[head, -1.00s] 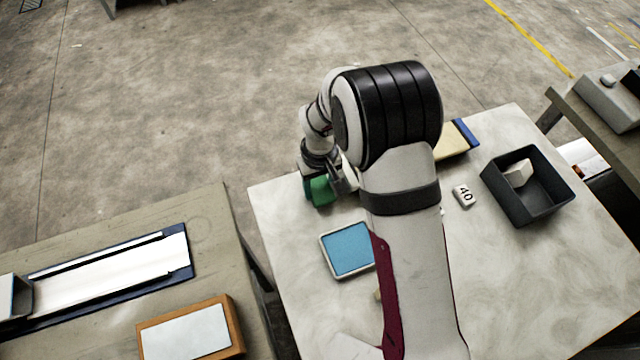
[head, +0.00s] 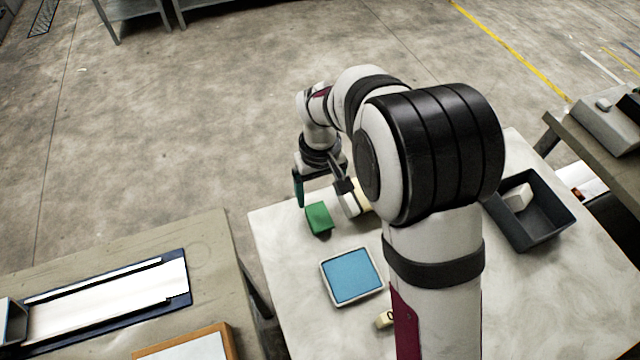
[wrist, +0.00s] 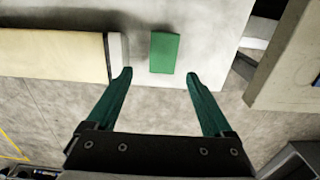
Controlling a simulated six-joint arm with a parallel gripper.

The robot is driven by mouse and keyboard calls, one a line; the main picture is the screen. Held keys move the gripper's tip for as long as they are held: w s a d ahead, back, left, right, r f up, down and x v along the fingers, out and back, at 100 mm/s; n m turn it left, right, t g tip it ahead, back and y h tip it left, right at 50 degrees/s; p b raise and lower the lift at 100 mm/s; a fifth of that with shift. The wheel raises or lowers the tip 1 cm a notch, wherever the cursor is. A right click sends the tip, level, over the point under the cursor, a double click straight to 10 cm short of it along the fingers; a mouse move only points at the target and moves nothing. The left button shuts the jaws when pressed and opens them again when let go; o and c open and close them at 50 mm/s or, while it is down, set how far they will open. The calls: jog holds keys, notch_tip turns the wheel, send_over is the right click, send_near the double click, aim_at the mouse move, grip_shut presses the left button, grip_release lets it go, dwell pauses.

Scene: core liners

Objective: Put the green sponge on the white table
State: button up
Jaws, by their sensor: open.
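The green sponge (head: 319,218) lies on the white table (head: 290,262) near its far left edge. In the wrist view the sponge (wrist: 164,52) lies flat on the pale table top, ahead of the gap between my fingers. My gripper (wrist: 160,80) is open and empty, with its two green fingers spread apart. In the head view my gripper (head: 318,190) hangs above and just behind the sponge, near the table's far edge, apart from it.
A blue pad in a white frame (head: 352,276) lies nearer on the table. A dark bin (head: 545,222) with a white block stands at the right. A cream block with a grey end (wrist: 55,54) lies left of the sponge in the wrist view. A brown side table (head: 215,235) is at the left.

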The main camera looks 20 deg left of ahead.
jog(key=s+d+r+m, duration=0.3)
jog(key=d+r, duration=0.3)
jog(key=d, duration=0.1)
jog(key=s+d+r+m, duration=0.3)
jog(key=d+r, duration=0.3)
jog(key=d, duration=0.1)
jog(key=s+d+m+y, duration=0.1)
jog(key=s+d+m, duration=0.7)
jog(key=s, duration=0.6)
jog(key=shift+d+m+y, duration=0.3)
jog(key=shift+d+y, duration=0.1)
jog(key=shift+d, duration=0.05)
